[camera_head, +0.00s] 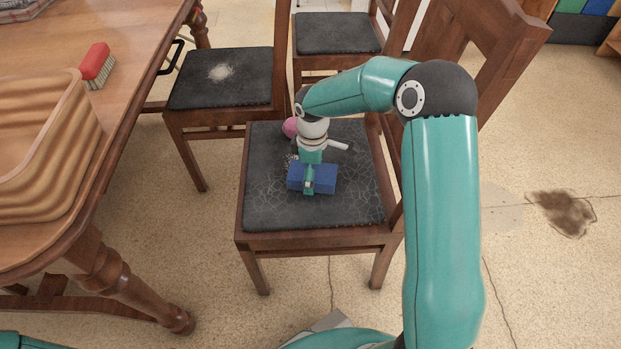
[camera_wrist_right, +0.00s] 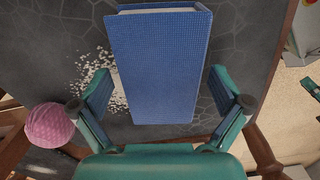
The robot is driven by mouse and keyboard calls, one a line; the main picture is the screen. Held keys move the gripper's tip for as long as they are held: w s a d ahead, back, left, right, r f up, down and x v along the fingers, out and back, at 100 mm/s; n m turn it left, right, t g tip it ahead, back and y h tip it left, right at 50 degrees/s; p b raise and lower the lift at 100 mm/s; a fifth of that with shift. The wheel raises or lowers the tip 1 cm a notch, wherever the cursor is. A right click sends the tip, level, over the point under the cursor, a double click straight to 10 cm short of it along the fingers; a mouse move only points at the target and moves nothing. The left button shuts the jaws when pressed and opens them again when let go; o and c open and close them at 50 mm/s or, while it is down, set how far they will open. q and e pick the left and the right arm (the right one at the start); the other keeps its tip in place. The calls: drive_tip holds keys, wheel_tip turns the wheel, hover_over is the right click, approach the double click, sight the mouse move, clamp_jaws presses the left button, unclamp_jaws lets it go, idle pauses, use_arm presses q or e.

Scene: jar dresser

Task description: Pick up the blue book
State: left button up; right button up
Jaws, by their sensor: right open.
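The blue book (camera_head: 325,178) lies on the cracked dark seat of the nearest chair (camera_head: 265,205). In the right wrist view the book (camera_wrist_right: 160,65) runs from the top of the picture down between my fingers. My right gripper (camera_head: 308,187) is over the book in the head view and covers part of it. In the right wrist view my right gripper (camera_wrist_right: 160,95) is open, with one finger on each side of the book and a visible gap to each. I cannot tell how far the fingertips are above the seat. My left gripper is not in view.
A pink ball-like thing (camera_head: 290,127) and pale crumbs (camera_wrist_right: 97,80) are on the seat near the book. The wooden table (camera_head: 130,65) at the left holds a ribbed basket (camera_head: 75,130) and a red brush (camera_head: 97,65). Other chairs stand behind.

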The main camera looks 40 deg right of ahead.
drive_tip(key=shift+r, duration=0.1)
drive_tip(key=c, duration=1.5)
